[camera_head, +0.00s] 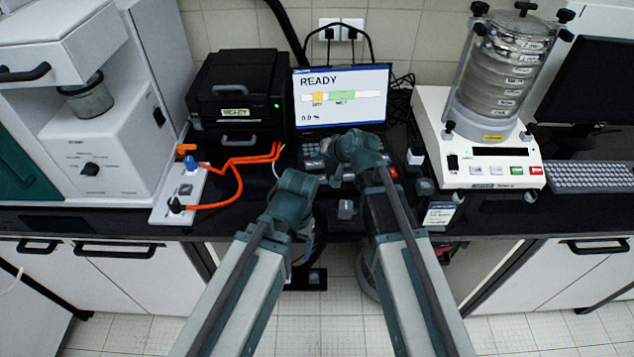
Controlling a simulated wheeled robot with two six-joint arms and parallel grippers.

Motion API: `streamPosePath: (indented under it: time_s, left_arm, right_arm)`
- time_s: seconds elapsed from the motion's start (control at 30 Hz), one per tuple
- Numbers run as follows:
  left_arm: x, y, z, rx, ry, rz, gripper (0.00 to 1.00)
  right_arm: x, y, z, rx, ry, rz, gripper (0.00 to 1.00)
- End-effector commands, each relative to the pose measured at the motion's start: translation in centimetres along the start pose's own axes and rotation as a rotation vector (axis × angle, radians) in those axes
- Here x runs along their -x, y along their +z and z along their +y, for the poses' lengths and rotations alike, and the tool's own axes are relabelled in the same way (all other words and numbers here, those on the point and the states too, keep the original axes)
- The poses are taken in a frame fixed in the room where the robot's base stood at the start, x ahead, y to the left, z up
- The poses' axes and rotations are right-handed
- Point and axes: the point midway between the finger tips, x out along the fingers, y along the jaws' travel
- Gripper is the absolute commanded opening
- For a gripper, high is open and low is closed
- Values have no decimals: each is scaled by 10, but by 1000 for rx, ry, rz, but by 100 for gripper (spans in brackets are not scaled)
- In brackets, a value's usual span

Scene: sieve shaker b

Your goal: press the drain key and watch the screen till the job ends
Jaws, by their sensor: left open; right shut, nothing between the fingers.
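The screen (341,97) stands upright at the back middle, with a blue strip on top. It reads READY, with a bar holding a yellow and a green segment and a small figure that looks like 0.0 %. A dark key panel (312,150) with small grey keys lies in front of it, partly covered by my arms. I cannot pick out the drain key. My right gripper (342,151) is over the panel just below the screen, shut and empty. My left gripper (299,184) is lower and to the left, open at the bench's front part. The fingers of both are hard to make out.
A sieve shaker (493,165) with a stacked sieve column, green key and red key stands right. A keyboard (592,176) and dark monitor (594,88) are further right. A black box (233,90) labelled READY, orange cables (237,186) and a white machine (98,150) occupy the left.

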Motion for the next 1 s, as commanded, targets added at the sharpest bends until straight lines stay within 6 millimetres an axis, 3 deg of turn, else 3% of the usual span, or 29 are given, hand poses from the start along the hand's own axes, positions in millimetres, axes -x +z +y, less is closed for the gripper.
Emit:
streamPosePath:
  time_s: [0.03, 0.4, 1.0]
  left_arm:
    - [-13, -1, 1, 0, 0, 0, 82]
    - [-60, -4, 6, 0, 0, 0, 82]
    - [-66, -4, 6, 0, 0, 0, 82]
  right_arm:
    - [-9, 7, 7, 0, 0, 0, 0]
    - [-42, 31, 31, 0, 0, 0, 0]
    - [-46, 34, 34, 0, 0, 0, 0]
